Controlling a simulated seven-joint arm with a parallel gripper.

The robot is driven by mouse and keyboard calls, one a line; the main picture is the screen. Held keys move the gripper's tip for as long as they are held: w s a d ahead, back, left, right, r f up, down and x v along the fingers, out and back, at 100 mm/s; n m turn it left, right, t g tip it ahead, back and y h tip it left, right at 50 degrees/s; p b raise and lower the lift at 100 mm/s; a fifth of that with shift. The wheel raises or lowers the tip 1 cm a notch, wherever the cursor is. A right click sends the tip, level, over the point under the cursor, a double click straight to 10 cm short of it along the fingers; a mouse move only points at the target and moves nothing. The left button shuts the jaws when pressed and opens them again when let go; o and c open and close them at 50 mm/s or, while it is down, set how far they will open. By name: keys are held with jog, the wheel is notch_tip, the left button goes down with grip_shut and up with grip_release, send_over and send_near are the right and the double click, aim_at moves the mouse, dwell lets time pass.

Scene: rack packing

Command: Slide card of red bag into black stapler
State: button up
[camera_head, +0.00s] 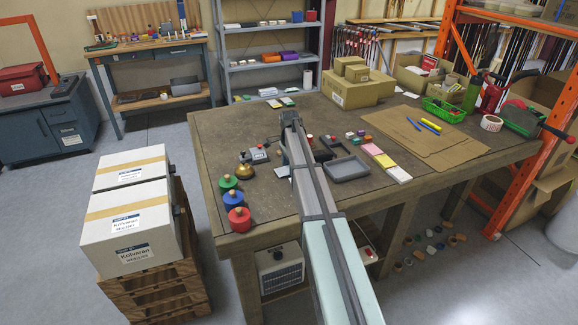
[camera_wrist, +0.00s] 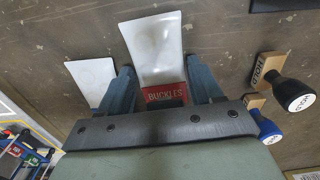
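In the wrist view, the card (camera_wrist: 165,94) of the red bag is red, marked BUCKLES, and lies between the two blue-grey fingers of my gripper (camera_wrist: 162,82). Its pale, shiny pouch (camera_wrist: 157,42) extends upward from the card. The fingers stand apart, one on each side of the card. Whether they press on its edges cannot be told. In the head view, my arm reaches over the worktable and hides most of the gripper area. I cannot clearly make out the black stapler in either view.
Another pale pouch (camera_wrist: 90,82) lies left of the fingers. A black-topped HOLD stamp (camera_wrist: 300,95) and a blue stamp (camera_wrist: 268,130) are at the right.

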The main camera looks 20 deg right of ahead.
jog(key=o, duration=0.4)
jog(key=shift+c, duration=0.2)
jog(key=shift+r, duration=0.1)
